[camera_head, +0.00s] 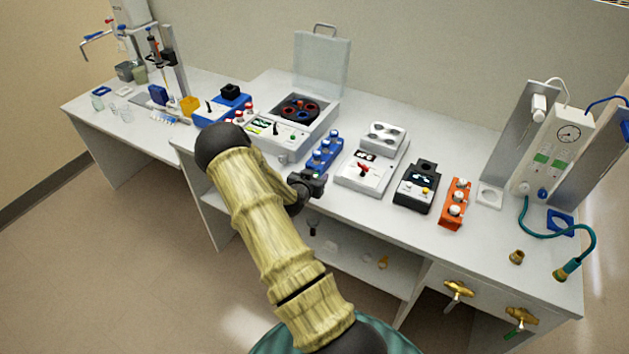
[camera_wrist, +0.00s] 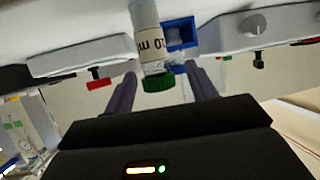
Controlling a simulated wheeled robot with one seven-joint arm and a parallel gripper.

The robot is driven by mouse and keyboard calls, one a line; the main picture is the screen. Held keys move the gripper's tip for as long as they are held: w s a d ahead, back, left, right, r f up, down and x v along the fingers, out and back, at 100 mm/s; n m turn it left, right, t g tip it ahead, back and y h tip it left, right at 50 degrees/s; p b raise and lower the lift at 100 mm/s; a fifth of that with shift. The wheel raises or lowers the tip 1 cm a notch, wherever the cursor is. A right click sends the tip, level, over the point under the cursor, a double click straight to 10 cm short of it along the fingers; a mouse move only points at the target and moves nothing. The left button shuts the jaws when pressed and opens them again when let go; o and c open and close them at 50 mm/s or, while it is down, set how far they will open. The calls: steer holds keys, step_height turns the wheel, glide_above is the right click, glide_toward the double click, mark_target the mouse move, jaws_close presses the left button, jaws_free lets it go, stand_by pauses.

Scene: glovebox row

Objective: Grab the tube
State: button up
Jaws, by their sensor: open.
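My gripper (camera_head: 308,186) is at the front of the bench, just in front of the blue rack (camera_head: 324,152) with several white-and-blue-topped vials. In the wrist view my gripper (camera_wrist: 160,75) is open, with one dark finger on each side. A clear tube (camera_wrist: 147,38) with a printed label and a green cap (camera_wrist: 158,83) shows between the fingers, cap toward my palm. Gaps are visible on both sides; whether it sits fully within the jaws I cannot tell. In the head view I cannot make out this tube. A blue holder (camera_wrist: 181,34) is beside it.
Right of the blue rack stand a white device with a red knob (camera_head: 365,171), a dark device (camera_head: 417,186) and an orange rack (camera_head: 455,204). A centrifuge (camera_head: 293,118) with its lid up is behind left. Brass valves (camera_head: 459,290) project from the bench front. An open shelf is below.

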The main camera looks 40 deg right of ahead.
stand_by(0.4)
steer(key=c, duration=1.1)
steer(key=shift+o, duration=0.2)
steer(key=shift+r, duration=0.1)
step_height(320, 180, up, 10)
steer(key=b, duration=0.2)
steer(key=shift+b, duration=0.35)
